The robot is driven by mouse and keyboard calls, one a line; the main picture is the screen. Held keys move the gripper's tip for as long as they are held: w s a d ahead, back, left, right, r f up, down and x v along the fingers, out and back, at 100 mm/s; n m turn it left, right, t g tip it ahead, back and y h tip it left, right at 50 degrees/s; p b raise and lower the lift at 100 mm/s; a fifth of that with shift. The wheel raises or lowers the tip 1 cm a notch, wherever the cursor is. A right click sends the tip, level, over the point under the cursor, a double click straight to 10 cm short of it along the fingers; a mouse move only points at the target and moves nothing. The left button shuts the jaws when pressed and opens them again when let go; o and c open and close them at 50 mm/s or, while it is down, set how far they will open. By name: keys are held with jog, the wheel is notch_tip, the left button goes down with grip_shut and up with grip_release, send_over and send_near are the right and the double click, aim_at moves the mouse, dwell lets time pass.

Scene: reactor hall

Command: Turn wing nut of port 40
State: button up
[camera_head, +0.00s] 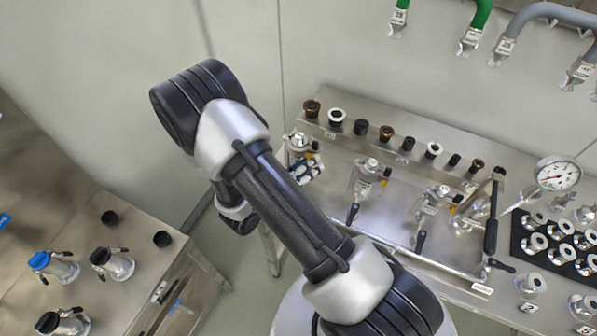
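The number 40 cannot be made out on any label, so I cannot tell which port is port 40. Metal ports with valves stand on the steel bench: one at the left end (299,140), one in the middle (369,167) and one further right (440,191). My arm crosses the middle of the view and hides its own far end. A small black and white part, apparently my gripper (308,168), shows just below the left-end port, close to it or touching. Its fingers are too small and covered to read. No wing nut is clear enough to make out.
A row of dark, brown and white caps (387,132) lines the bench's back ledge. A pressure gauge (557,175) and a black panel of metal fittings (535,243) are at right. Hoses hang above (480,15). A left bench holds flasks (112,263). Floor shows between the benches.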

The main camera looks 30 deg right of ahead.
jog(key=v, duration=1.1)
jog(key=shift+a, duration=0.25)
jog(key=shift+s+r, duration=0.1)
jog(key=shift+r, duration=0.05)
jog(key=shift+c, duration=0.2)
